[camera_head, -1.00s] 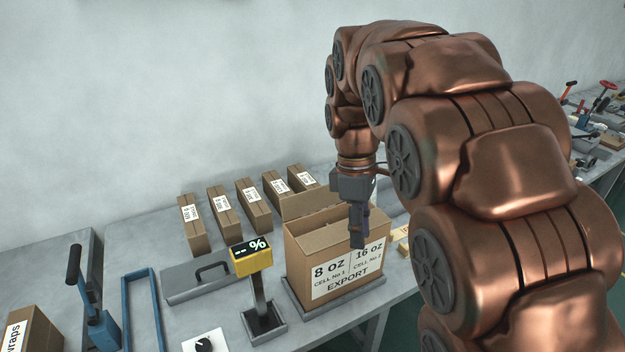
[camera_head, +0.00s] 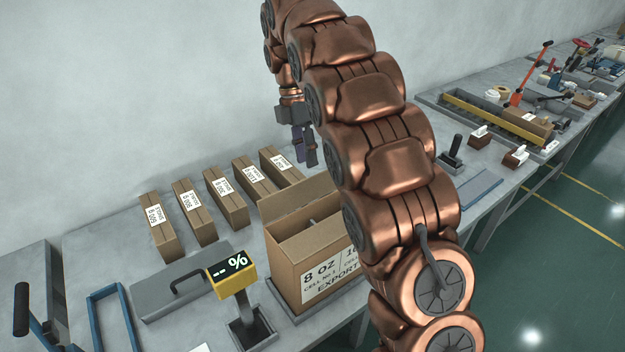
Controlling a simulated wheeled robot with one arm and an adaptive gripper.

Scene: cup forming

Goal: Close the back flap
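The brown carton (camera_head: 295,270) stands on a grey plate, its printed front reading "8 oz" and "EXPORT". Its top is open. The back flap (camera_head: 292,200) stands up along the far edge, leaning a little outward. My gripper (camera_head: 306,163) hangs fingers down above and beyond the back flap, apart from it in the picture. Its two dark fingers show close side by side, with nothing seen between them; how far apart they are is unclear. My arm hides the carton's right side.
Several small labelled cartons (camera_head: 231,207) stand in a row behind. A yellow "%" display (camera_head: 231,273) stands at the carton's front left, beside a grey handled plate (camera_head: 182,290). A blue frame (camera_head: 97,325) lies farther left. Other tools lie on the bench at right.

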